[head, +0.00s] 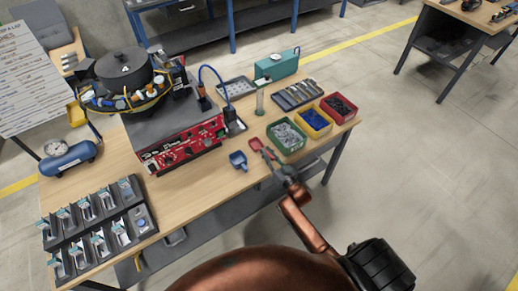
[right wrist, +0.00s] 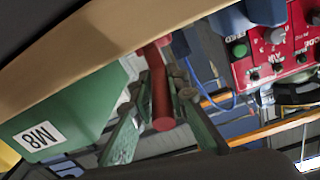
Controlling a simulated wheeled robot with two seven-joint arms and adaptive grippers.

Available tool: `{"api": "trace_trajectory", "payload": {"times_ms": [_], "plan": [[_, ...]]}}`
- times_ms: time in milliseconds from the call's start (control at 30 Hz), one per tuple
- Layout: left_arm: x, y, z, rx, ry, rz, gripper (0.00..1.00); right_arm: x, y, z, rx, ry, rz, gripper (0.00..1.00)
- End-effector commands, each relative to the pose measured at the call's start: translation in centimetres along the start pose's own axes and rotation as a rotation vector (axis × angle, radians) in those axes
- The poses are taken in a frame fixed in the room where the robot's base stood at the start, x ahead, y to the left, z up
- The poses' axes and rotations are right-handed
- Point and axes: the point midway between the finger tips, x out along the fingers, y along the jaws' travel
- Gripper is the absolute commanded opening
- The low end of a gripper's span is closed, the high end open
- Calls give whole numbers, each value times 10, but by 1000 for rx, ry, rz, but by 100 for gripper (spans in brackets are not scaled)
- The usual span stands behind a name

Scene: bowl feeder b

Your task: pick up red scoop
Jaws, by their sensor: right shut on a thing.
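The red scoop (head: 256,145) is at the front of the workbench, between a blue scoop (head: 239,160) and a green bin (head: 287,137). Its handle points toward the front edge. My right gripper (head: 281,167) is shut on that handle. In the right wrist view the red scoop's handle (right wrist: 161,95) stands between the two greenish fingers of the right gripper (right wrist: 168,100). I cannot tell whether the scoop touches the bench top. My left gripper is not in view.
The green bin, labelled M8, shows close beside the fingers in the wrist view (right wrist: 70,110). Yellow (head: 313,122) and red (head: 340,108) bins stand to its right. A red control panel (head: 180,142) with a bowl feeder (head: 125,75) stands left. Black fixtures (head: 97,228) fill the front left.

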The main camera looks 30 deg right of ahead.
Motion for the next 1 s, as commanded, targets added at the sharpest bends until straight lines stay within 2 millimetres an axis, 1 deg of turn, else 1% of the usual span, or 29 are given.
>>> {"api": "trace_trajectory", "payload": {"times_ms": [300, 433, 567, 667, 767, 800, 933, 1000], "plan": [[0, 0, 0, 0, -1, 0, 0, 0, 0, -1, 0, 2, 0, 0], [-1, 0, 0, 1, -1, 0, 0, 0, -1, -5, 0, 2, 0, 0], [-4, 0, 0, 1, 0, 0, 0, 0, -4, -18, -1, 5, -1, 0], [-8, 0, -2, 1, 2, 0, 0, 0, -7, -37, -2, 6, -1, 0], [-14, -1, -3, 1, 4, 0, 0, -20, -6, -57, -2, 3, 1, 0], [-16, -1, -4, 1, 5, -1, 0, -28, -7, -67, -2, 4, 0, 0], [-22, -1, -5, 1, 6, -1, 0, -53, -9, -97, -3, 3, -1, 0], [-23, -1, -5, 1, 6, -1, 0, -72, -6, -102, -2, -1, 1, 0]]}}
